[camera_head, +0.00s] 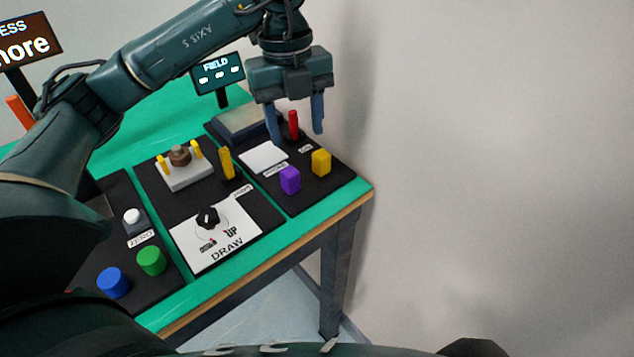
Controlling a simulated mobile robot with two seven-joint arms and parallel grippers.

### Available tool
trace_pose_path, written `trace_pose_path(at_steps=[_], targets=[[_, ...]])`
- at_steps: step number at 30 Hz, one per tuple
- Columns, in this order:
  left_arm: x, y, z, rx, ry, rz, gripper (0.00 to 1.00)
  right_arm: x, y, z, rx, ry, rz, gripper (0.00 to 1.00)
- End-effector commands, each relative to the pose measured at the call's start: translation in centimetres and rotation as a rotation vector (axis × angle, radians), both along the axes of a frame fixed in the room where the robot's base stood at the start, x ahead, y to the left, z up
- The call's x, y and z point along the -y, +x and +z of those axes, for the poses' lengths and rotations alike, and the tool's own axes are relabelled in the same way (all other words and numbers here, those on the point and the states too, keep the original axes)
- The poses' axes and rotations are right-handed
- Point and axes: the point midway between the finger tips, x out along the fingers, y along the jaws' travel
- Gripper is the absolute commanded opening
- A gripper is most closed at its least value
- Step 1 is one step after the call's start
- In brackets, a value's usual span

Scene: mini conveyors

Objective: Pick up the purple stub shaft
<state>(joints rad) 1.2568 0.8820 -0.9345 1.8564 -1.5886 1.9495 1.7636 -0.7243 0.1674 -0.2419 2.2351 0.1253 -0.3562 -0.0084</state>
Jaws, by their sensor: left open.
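The purple stub shaft (290,180) stands upright on the black panel near the table's right end. My left gripper (297,128) is open and points down, with its two blue fingers apart and nothing held. It shows above and behind the purple shaft in the picture, apart from it. A red peg (293,125) appears between the fingers, but I cannot tell whether it truly lies between them. My right gripper is not in view.
A yellow block (321,162) stands just right of the purple shaft, and a white plate (263,158) lies to its left. A tall yellow piece (227,163), a knob panel (215,238) and a small "FIELD" screen (217,73) are farther left. A bare wall is at right.

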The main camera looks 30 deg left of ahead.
Motion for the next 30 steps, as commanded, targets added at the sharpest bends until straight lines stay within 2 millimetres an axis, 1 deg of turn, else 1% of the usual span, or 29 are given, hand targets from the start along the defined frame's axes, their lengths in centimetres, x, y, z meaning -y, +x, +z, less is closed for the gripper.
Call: trace_pose_path(at_steps=[1, 3, 5, 8, 12, 15, 23, 28, 30], targets=[[-1.1, 0.2, 0.3, 0.014, 0.043, 0.038, 0.52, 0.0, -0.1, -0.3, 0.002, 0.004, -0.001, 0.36], [-1.9, 0.3, 0.5, 0.02, 0.075, 0.069, 0.52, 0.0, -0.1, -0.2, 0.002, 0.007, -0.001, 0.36], [-2.1, 0.3, 0.0, 0.02, 0.087, 0.079, 0.52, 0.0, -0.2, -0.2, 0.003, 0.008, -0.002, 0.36], [-2.2, 0.2, -1.7, 0.017, 0.087, 0.079, 0.52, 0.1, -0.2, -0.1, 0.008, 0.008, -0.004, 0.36], [-2.1, 0.1, -4.5, 0.017, 0.085, 0.076, 0.52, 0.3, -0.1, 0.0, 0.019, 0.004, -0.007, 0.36], [-2.1, 0.2, -5.9, 0.018, 0.083, 0.075, 0.52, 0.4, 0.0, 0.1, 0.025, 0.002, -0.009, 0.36], [-2.1, 0.0, -7.9, 0.018, 0.082, 0.074, 0.52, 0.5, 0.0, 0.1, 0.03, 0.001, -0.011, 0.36], [-2.3, -0.6, -10.5, 0.017, 0.082, 0.073, 0.52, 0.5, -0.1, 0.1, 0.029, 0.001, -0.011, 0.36], [-2.3, -0.5, -11.4, 0.018, 0.082, 0.074, 0.52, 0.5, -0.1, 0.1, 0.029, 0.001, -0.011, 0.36]])
